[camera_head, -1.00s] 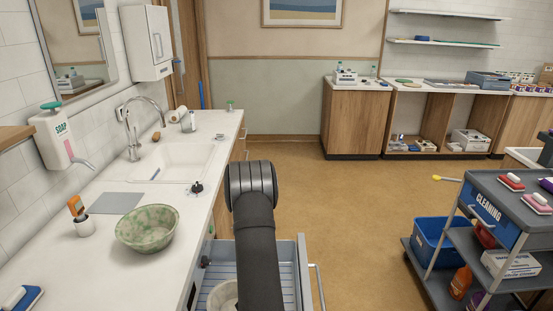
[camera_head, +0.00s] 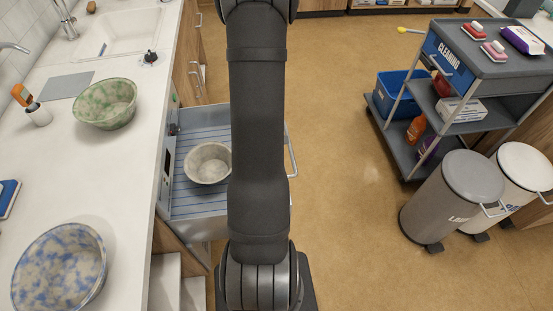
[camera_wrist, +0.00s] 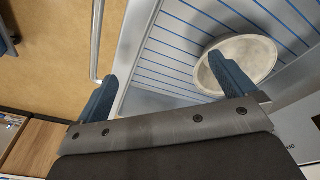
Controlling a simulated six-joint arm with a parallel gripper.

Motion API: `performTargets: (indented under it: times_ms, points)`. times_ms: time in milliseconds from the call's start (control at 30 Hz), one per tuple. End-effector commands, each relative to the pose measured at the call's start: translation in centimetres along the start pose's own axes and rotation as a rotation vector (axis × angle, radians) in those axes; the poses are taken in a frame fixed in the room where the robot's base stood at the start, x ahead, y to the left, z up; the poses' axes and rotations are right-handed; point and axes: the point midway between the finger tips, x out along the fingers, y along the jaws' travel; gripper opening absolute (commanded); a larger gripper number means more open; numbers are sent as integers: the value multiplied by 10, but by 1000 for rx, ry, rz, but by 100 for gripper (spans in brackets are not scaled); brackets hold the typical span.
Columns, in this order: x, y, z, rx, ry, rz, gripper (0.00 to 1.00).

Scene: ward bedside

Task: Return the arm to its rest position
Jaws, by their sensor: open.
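My arm (camera_head: 258,130) stretches up the middle of the head view, and its far end runs out of the top of the picture. My gripper (camera_wrist: 165,88) shows in the wrist view, with its two blue fingers wide apart and nothing between them. The right finger overlaps the edge of a grey-white bowl (camera_wrist: 262,50) in the picture; I cannot tell the gap. This bowl (camera_head: 205,168) sits in a pulled-out drawer (camera_head: 190,205) with a blue-striped floor. My arm hides part of the drawer and the bowl's right edge.
A green-mottled bowl (camera_head: 105,112) and a blue-mottled bowl (camera_head: 48,285) stand on the white counter (camera_head: 115,190) at left. A cleaning cart (camera_head: 470,72) and two bins (camera_head: 455,190) stand at right. The floor (camera_head: 345,180) between is clear.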

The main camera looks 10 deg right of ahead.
Motion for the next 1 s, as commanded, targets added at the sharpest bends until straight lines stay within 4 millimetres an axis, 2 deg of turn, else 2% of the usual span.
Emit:
performTargets:
  times_ms: [33,200,600,800,1000]
  points:
    - [-4,12,16,166,-5,-48,100]
    - [-4,33,66,692,-37,-232,100]
    - [13,71,186,1769,-129,-697,100]
    - [15,86,247,2225,-172,-1009,100]
    - [11,96,300,2528,-204,-1328,100]
